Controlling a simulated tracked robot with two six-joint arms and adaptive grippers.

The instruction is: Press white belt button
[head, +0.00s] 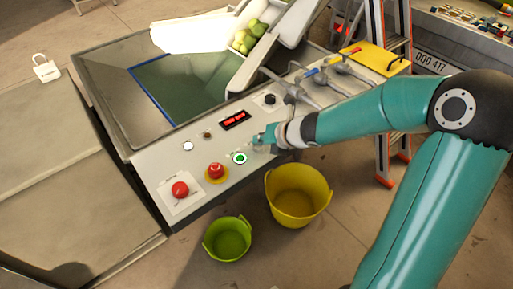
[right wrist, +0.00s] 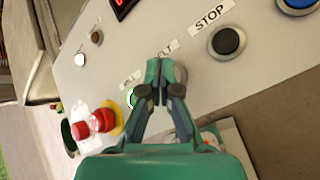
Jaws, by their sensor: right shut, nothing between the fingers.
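My right gripper (head: 262,138) comes in from the right over the grey control panel (head: 150,166), fingers shut and empty. In the right wrist view its fingertips (right wrist: 160,72) are at the panel face, just below a label (right wrist: 163,48) whose visible letters end in "LT". The fingers cover the spot under this label; a pale rounded part (right wrist: 180,73) shows beside them, perhaps a button, and I cannot tell if they touch it. A small white button (head: 188,146) sits farther left on the panel. My left gripper is not in view.
A green lit button (head: 239,158) is just left of the gripper. Red buttons (head: 216,170) (head: 180,189) are farther left, a black STOP button (right wrist: 227,40) to the right. A red display (head: 234,120) is above. Yellow (head: 298,206) and green (head: 227,241) buckets stand below.

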